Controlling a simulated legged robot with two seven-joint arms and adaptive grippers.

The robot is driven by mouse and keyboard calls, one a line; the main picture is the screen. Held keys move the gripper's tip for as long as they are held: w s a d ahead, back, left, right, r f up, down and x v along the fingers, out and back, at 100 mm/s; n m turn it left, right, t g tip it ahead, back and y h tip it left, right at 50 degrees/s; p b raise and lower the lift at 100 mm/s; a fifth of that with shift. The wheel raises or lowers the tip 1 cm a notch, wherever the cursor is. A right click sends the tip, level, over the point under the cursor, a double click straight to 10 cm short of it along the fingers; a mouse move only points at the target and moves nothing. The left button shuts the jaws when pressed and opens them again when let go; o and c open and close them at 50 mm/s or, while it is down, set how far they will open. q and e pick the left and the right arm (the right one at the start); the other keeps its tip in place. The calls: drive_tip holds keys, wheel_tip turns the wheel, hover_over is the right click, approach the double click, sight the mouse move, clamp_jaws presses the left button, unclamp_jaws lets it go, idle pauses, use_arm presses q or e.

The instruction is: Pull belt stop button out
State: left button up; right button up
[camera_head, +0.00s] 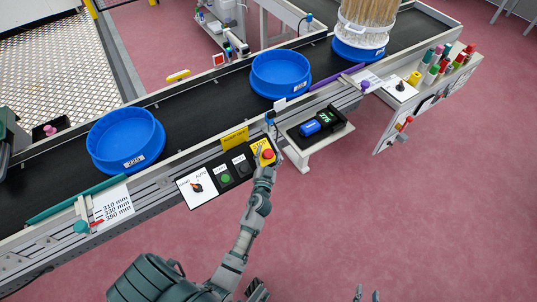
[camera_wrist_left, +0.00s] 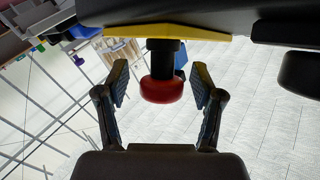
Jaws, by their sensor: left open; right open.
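The belt stop button is a red mushroom head (camera_head: 268,154) on a yellow plate at the right end of the control panel on the conveyor's front side. In the left wrist view the red button (camera_wrist_left: 161,90) hangs on a black stem below a yellow plate (camera_wrist_left: 160,30). My left gripper (camera_head: 262,158) is at the button. In the wrist view my left gripper (camera_wrist_left: 161,76) is open, with one finger on each side of the button and a gap on both sides. My right gripper (camera_head: 367,294) shows only its fingertips at the bottom edge, open and empty, far from the panel.
The panel also carries a black selector (camera_head: 196,187), a green button (camera_head: 225,178) and a black button (camera_head: 242,168). Blue round trays (camera_head: 126,140) stand on the dark conveyor belt (camera_head: 200,108). The pink floor is clear.

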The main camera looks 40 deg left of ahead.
use_arm(q)
drive_tip(key=v, duration=0.7)
drive_tip(key=shift+s, duration=0.25)
drive_tip(key=shift+f, duration=0.1)
